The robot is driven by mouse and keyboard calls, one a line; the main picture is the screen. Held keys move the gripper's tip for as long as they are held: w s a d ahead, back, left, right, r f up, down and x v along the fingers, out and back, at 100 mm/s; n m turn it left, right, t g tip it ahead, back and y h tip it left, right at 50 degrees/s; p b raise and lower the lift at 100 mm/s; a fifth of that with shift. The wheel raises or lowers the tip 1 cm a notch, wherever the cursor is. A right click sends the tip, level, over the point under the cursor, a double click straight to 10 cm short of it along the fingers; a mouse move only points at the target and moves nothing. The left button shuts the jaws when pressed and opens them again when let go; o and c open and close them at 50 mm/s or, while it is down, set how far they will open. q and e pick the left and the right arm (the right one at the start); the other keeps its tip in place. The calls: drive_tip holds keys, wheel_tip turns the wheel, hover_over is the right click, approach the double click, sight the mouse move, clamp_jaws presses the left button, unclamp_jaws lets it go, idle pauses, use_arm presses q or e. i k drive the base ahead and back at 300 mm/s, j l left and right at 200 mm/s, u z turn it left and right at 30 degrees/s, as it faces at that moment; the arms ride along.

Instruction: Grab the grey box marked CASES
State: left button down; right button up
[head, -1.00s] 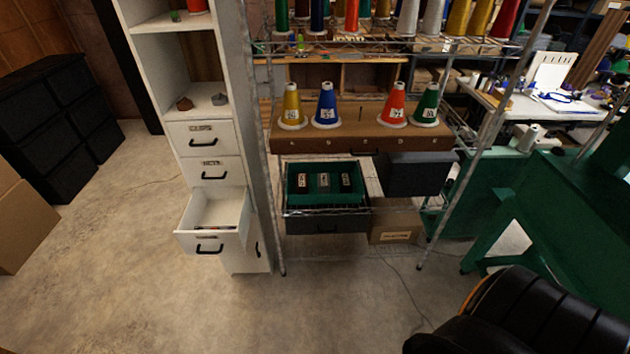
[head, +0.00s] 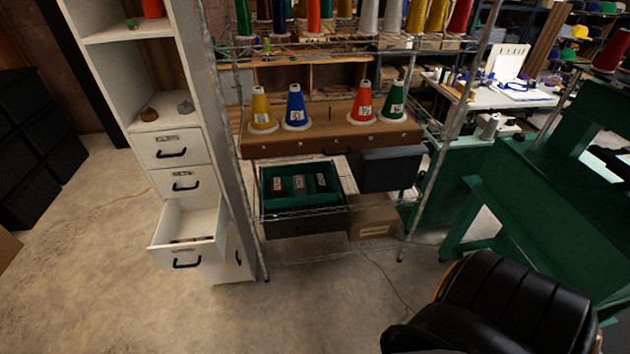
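A dark grey box (head: 388,168) sits on the right side of the wire rack, below the brown case. I can read no marking on it. A second dark grey box (head: 305,222) stands to its left, open, with a green tray (head: 297,201) that holds three small labelled dark items (head: 300,184). I cannot read CASES on either box. Neither of my grippers is in view.
The wire rack (head: 236,165) carries a brown case (head: 335,136) with thread cones on top. A cardboard box (head: 373,217) sits low on the right. A white cabinet (head: 172,149) has an open drawer (head: 183,250). A black chair (head: 510,315) and green machine stand (head: 520,205) are at right.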

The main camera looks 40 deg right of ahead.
sight(299, 183)
drive_tip(key=z, duration=0.3)
drive_tip(key=i+j+z, duration=0.55)
drive_tip(key=i+j, duration=0.4)
drive_tip(key=i+j+z, duration=0.3)
drive_tip(key=j, duration=0.3)
drive_tip(key=i+j, duration=0.3)
